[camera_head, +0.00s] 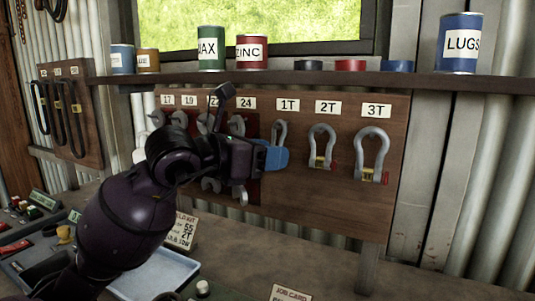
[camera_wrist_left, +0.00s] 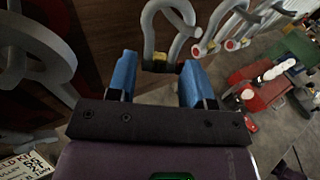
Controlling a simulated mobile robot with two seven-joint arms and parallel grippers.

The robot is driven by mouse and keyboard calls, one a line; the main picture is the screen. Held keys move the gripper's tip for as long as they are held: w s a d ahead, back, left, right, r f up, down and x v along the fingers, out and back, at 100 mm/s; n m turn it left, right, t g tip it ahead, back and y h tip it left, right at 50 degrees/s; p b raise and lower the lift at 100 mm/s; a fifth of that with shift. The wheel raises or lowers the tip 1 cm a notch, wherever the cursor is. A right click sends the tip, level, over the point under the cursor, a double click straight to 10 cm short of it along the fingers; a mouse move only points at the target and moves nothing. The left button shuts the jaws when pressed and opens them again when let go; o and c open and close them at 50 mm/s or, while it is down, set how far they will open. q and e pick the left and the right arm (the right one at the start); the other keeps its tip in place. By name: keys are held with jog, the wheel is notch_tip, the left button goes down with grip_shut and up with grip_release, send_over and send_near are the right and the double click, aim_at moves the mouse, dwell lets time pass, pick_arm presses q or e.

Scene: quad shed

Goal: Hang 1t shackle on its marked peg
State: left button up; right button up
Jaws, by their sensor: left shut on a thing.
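The grey 1t shackle (camera_head: 281,129) is at the board right under the 1T label (camera_head: 287,105). Its bow points up and its lower part is hidden behind my gripper in the head view. My left gripper (camera_head: 271,157) is shut on the shackle's lower end with its blue fingers. In the left wrist view the shackle (camera_wrist_left: 147,38) rises between the fingertips (camera_wrist_left: 158,78), with a yellow part at its base. The peg is not visible, so I cannot tell whether the bow is around it. My right gripper is not in view.
The 2T shackle (camera_head: 322,145) and 3T shackle (camera_head: 371,152) hang to the right on the wooden board (camera_head: 335,205). Spanners (camera_head: 237,124) hang to the left, close to my arm. A shelf with tins (camera_head: 459,45) runs above. A bench with a pale tray (camera_head: 155,276) lies below.

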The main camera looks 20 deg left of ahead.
pick_arm(q)
jog(key=o, duration=1)
jog(key=p+v, duration=0.1)
jog(key=v, duration=1)
